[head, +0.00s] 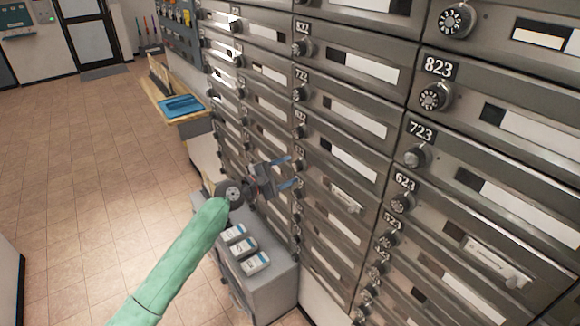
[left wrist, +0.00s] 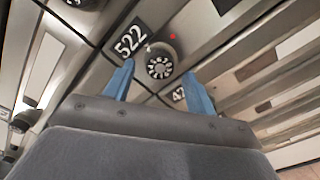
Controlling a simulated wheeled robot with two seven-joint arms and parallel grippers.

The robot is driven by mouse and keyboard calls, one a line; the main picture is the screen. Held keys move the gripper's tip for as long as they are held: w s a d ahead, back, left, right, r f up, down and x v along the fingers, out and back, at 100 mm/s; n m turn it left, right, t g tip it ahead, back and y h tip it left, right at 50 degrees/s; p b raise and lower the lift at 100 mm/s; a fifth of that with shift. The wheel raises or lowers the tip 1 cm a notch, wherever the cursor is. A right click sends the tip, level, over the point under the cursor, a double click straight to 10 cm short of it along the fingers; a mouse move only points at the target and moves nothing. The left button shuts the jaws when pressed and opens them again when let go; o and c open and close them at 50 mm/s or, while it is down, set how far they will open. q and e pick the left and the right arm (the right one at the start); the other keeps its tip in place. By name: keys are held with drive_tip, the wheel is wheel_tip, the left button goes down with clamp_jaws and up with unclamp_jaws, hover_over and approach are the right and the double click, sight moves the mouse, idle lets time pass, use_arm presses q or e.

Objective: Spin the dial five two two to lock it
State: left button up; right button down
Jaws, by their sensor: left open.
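The dial of mailbox 522 (left wrist: 159,67) is a round dark knob with a ring of light marks, beside the white-on-black 522 plate (left wrist: 130,41). A small red spot (left wrist: 172,36) shows just above the dial. My left gripper (left wrist: 158,86) is open, with one blue finger on each side below the dial in the left wrist view. The dial appears just beyond the fingertips; I cannot tell whether they touch it. In the head view my left gripper (head: 291,170) points at the mailbox wall, and the dial there is small and hard to make out. My right gripper is out of view.
Rows of metal mailboxes with dials fill the right, including 723 (head: 421,132) and 823 (head: 438,67). A grey cabinet (head: 272,289) with several small white boxes stands below my left gripper. A wooden counter with a blue tray (head: 181,105) lies beyond. The tiled floor at left is clear.

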use_arm(q)
drive_tip(key=shift+x, duration=0.85)
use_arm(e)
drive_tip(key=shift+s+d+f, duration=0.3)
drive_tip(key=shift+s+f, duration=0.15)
use_arm(q)
drive_tip(key=c, duration=1)
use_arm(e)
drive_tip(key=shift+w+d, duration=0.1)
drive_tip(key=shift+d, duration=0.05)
use_arm(q)
drive_tip(key=shift+f, duration=0.1)
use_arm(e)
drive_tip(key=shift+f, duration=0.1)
